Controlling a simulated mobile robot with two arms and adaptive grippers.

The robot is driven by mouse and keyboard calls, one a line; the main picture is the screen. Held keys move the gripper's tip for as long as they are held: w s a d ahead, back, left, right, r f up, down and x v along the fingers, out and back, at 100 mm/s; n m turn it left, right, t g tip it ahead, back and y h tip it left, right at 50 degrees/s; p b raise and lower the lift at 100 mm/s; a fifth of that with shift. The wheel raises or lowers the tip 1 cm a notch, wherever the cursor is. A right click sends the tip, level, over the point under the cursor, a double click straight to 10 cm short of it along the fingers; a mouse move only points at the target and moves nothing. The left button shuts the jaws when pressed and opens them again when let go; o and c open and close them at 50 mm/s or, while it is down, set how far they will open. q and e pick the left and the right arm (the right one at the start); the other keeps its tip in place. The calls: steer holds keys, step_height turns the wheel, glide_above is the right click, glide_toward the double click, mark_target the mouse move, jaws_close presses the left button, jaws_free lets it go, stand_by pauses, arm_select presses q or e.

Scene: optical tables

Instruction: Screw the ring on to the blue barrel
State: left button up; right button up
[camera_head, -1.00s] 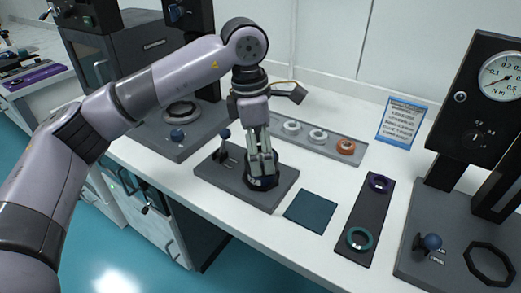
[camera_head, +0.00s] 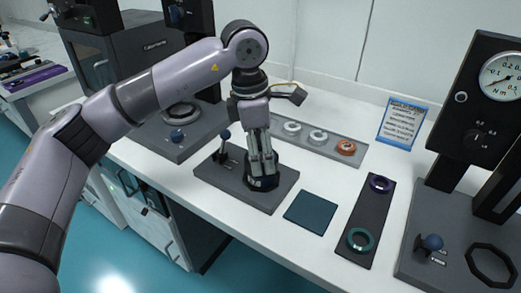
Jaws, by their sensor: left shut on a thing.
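My left gripper (camera_head: 263,173) points down over a grey base plate (camera_head: 218,178) in the middle of the bench. It is shut on a dark round part (camera_head: 262,184) that stands on this plate. The fingers hide most of this part, so I cannot tell ring from barrel there. Loose rings lie elsewhere: a teal one (camera_head: 360,239) and a purple one (camera_head: 380,184) on a dark strip, and two pale ones (camera_head: 291,127) (camera_head: 318,137) and an orange one (camera_head: 346,148) on a grey tray. My right gripper is out of view.
A small blue-topped lever (camera_head: 225,134) stands at the plate's left. A dark teal mat (camera_head: 311,212) lies to its right. A gauge stand (camera_head: 480,110) with another blue knob (camera_head: 432,242) fills the right. A dark machine (camera_head: 165,65) stands at the back left. A blue-edged card (camera_head: 402,122) is at the back.

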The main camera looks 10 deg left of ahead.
arm_select(q)
steer(key=c, duration=0.8)
steer(key=m, duration=0.5)
steer(key=shift+m+g+p, duration=0.3)
steer(key=shift+m, duration=0.1)
steer(key=o, duration=1.5)
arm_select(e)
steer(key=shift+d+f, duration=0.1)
arm_select(q)
steer(key=shift+r, duration=0.15)
steer(key=r, duration=0.5)
steer(key=a+r, duration=0.1)
steer(key=r, duration=0.1)
steer(key=shift+r, duration=0.3)
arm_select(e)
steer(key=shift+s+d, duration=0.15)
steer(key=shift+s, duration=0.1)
